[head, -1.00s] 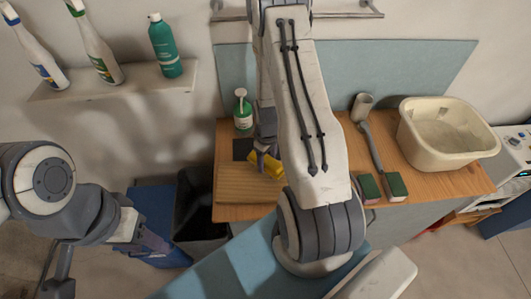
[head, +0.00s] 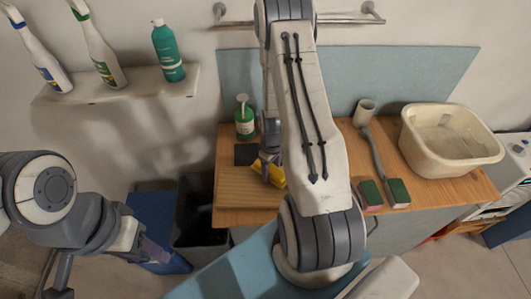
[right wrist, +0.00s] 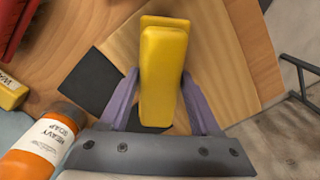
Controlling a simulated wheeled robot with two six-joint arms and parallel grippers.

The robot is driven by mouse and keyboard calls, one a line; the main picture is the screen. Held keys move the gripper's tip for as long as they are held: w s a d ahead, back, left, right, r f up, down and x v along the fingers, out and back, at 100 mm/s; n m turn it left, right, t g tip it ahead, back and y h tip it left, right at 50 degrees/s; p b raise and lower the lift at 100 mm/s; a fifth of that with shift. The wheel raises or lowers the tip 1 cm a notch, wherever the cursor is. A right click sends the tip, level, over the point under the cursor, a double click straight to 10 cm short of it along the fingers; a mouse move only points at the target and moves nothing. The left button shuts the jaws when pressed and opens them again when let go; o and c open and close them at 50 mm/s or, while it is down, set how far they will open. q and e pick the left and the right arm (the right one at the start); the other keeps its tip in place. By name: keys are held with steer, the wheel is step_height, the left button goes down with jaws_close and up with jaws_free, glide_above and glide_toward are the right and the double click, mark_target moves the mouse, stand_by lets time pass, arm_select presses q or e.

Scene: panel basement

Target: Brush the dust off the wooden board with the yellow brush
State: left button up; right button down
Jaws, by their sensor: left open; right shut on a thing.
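The wooden board (head: 238,186) lies at the left end of the wooden counter; it also shows in the right wrist view (right wrist: 228,62). My right gripper (head: 268,150) is over the board's far right part, partly hidden by my arm. It is shut on the yellow brush (head: 272,172), which sits between its purple fingers in the right wrist view (right wrist: 163,75). The brush is at the board; I cannot tell whether it touches. No dust can be made out clearly. My left gripper (head: 153,252) is open and empty at lower left, away from the counter.
A dark bin (head: 200,215) stands left of the counter.

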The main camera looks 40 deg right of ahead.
steer(key=shift+w+a+r+p, duration=0.4)
steer(key=shift+w+a+p, duration=0.05)
steer(key=shift+a+p, duration=0.05)
steer(key=r, duration=0.1)
steer(key=r+p, duration=0.1)
steer(key=shift+s+d+r, duration=0.15)
steer(key=shift+s+r, duration=0.1)
steer(key=shift+r, duration=0.1)
steer(key=shift+w+r+p, duration=0.25)
steer(key=shift+r+p, duration=0.4)
steer(key=shift+r, duration=0.05)
steer(key=shift+s+r+p, duration=0.15)
steer(key=shift+r+p, duration=0.45)
steer(key=shift+r, duration=0.15)
steer(key=shift+r+p, duration=0.65)
steer(key=shift+r, duration=0.25)
arm_select(q)
steer(key=r, duration=0.5)
steer(key=shift+w+d+r, duration=0.3)
steer(key=shift+w+d, duration=0.05)
steer(key=shift+d, duration=0.05)
arm_select(e)
steer(key=shift+s+f, duration=0.1)
